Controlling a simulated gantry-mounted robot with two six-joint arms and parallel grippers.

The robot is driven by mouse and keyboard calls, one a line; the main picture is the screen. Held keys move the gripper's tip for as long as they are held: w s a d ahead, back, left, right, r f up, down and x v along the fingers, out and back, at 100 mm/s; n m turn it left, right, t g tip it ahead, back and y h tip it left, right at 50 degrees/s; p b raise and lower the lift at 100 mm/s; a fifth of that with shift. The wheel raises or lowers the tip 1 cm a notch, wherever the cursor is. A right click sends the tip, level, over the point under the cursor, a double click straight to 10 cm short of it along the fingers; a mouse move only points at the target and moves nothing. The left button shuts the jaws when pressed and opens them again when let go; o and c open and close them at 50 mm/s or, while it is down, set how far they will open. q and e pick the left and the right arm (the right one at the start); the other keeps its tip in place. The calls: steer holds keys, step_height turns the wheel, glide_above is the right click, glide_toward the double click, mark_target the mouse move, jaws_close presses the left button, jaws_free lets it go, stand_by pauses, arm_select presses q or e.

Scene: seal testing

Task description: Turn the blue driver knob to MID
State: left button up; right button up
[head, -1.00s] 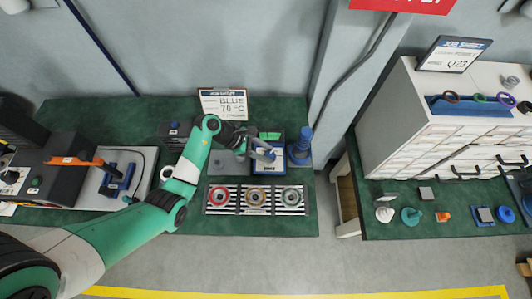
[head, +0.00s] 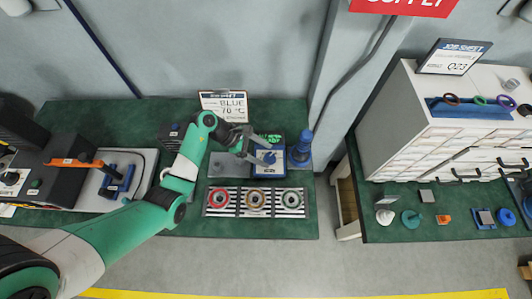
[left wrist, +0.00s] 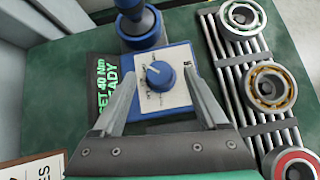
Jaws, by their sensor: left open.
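The blue driver knob (head: 269,157) sits on a white dial plate on the blue driver box (head: 257,171). In the left wrist view the knob (left wrist: 161,76) shows a white pointer line toward the picture's upper left; the dial's labels are too small to read. My left gripper (head: 256,144) is open above the box. In the left wrist view its fingers (left wrist: 163,66) stand apart on either side of the knob, with gaps, and hold nothing. A dark display (left wrist: 105,85) beside the box reads SET 40 Nm READY in green. My right gripper is not in view.
A blue upright tool (head: 303,146) stands right beside the driver box. A striped rack (head: 237,212) with red, orange and grey-green rings lies in front. A job sheet (head: 224,104) reading BLUE 70 °C stands behind. A white drawer cabinet (head: 430,120) is at right.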

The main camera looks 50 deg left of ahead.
arm_select(q)
steer(key=p+v, duration=0.2)
steer(key=v, duration=0.8)
steer(key=shift+a+r, duration=0.1)
